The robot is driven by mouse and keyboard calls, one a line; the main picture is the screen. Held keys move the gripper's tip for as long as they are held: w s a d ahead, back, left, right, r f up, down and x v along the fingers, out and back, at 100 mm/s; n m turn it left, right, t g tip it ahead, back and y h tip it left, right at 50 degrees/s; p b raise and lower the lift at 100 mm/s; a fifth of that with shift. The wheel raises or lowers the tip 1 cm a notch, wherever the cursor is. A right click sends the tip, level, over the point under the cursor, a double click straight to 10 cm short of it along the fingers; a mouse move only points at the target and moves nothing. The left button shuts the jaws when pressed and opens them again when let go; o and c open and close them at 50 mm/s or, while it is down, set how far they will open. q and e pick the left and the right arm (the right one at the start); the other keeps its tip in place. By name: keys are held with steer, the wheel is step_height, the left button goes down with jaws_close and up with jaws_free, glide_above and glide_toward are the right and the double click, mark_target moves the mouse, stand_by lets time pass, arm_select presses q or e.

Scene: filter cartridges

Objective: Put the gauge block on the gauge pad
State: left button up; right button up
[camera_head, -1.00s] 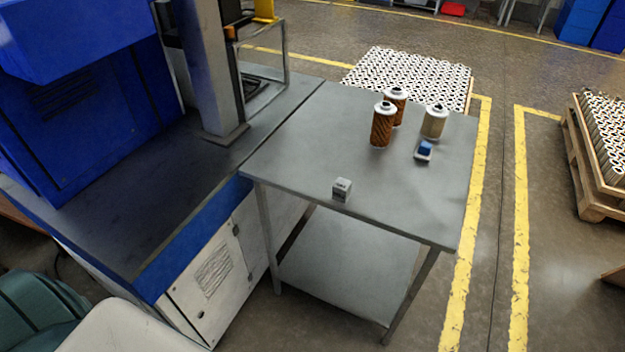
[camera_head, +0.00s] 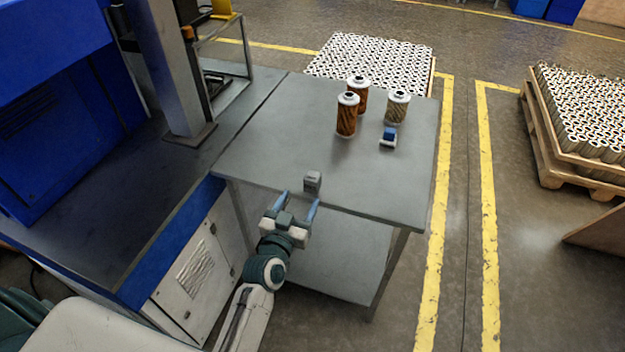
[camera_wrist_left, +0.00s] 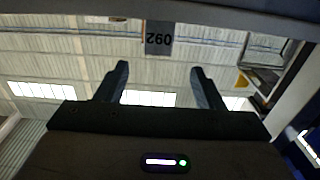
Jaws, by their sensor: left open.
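A small grey block (camera_head: 312,181), which I take as the gauge block, stands near the front edge of the grey metal table. In the left wrist view, which is upside down, the grey block (camera_wrist_left: 158,38) bears dark digits and lies just beyond the fingertips. My left gripper (camera_head: 299,198) is open and empty at the table's front edge, its two fingers pointing toward the block. The left wrist view shows the open fingers (camera_wrist_left: 159,70) with a gap between them. A small blue piece on a pale base (camera_head: 388,142) lies farther back; I cannot tell whether that base is the gauge pad.
The table (camera_head: 270,140) has clear room in its middle and left. Several filter cartridges (camera_head: 347,117) stand at its back right. A blue machine with a dark bench (camera_head: 120,190) adjoins the table's left side. Pallets of cartridges (camera_head: 580,110) stand beyond on the floor.

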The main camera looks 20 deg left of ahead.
mark_target(310, 181)
arm_select(q)
steer(key=w+p, duration=0.1)
steer(key=w, duration=0.3)
steer(key=shift+w, duration=0.25)
steer(key=shift+w+d+r, duration=0.1)
steer(key=shift+w, duration=0.2)
steer(key=w+p, duration=0.1)
steer(key=w, duration=0.3)
steer(key=shift+w+d+p, duration=0.2)
steer(key=shift+w+p, duration=0.1)
steer(key=shift+p, duration=0.05)
steer(key=shift+s, duration=0.1)
steer(key=c, duration=1.3)
